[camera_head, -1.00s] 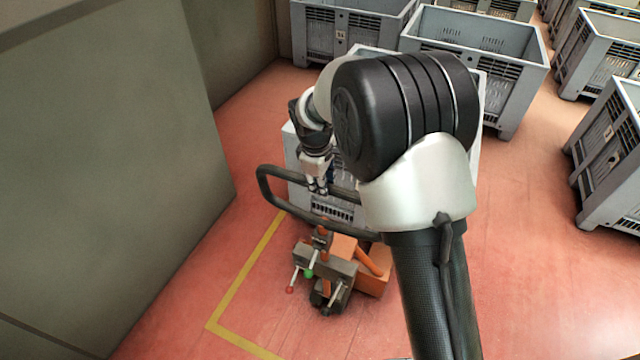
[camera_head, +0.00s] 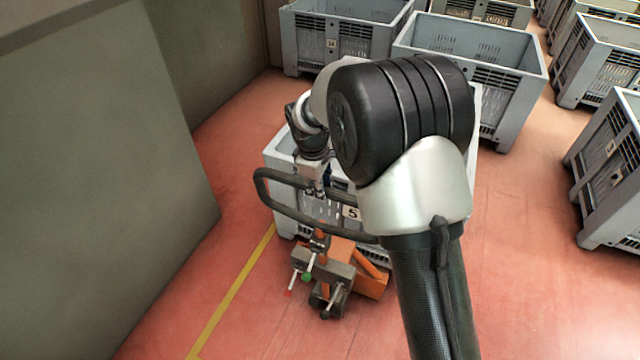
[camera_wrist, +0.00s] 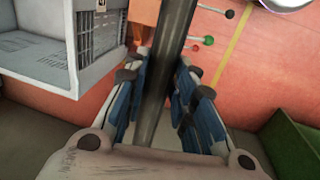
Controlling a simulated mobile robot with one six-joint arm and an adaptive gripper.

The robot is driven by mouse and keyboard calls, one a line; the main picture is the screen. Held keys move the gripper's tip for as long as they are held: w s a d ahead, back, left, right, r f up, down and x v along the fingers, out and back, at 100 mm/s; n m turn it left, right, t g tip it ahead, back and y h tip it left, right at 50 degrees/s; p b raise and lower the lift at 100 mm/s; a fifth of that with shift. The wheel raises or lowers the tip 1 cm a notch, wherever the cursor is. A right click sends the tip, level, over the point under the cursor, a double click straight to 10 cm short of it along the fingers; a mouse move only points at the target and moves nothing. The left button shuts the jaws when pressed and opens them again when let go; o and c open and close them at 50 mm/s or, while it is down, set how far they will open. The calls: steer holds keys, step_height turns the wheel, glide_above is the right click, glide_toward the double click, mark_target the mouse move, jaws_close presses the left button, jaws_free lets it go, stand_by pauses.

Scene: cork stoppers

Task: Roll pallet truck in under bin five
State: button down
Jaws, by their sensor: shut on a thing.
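The orange pallet truck (camera_head: 340,254) stands on the red floor in the head view, its black loop handle (camera_head: 291,211) rising toward me. My gripper (camera_head: 318,190) is shut on the handle bar; the wrist view shows the bar (camera_wrist: 168,60) between the blue-padded fingers (camera_wrist: 158,105). Bin five (camera_head: 284,158), a grey slatted crate with a "5" label (camera_head: 351,212), stands right behind the truck's body and is partly covered by my arm. The truck's forks are hidden, so I cannot tell how far they reach under the bin.
A grey-green wall block (camera_head: 90,180) stands on the left. A yellow floor line (camera_head: 235,285) runs beside the truck. Other grey bins stand at the back (camera_head: 335,40), behind my arm (camera_head: 500,50) and at right (camera_head: 610,180). Open red floor lies at lower right.

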steer(key=shift+w, duration=0.35)
steer(key=c, duration=1.3)
jaws_free()
steer(key=shift+w+d, duration=0.1)
steer(key=shift+d, duration=0.05)
steer(key=shift+c, duration=0.2)
steer(key=shift+r, duration=0.15)
step_height(320, 180, up, 12)
steer(key=s, duration=0.2)
steer(key=shift+s+a+f, duration=0.15)
steer(key=shift+a+f, duration=0.05)
steer(key=shift+a, duration=0.25)
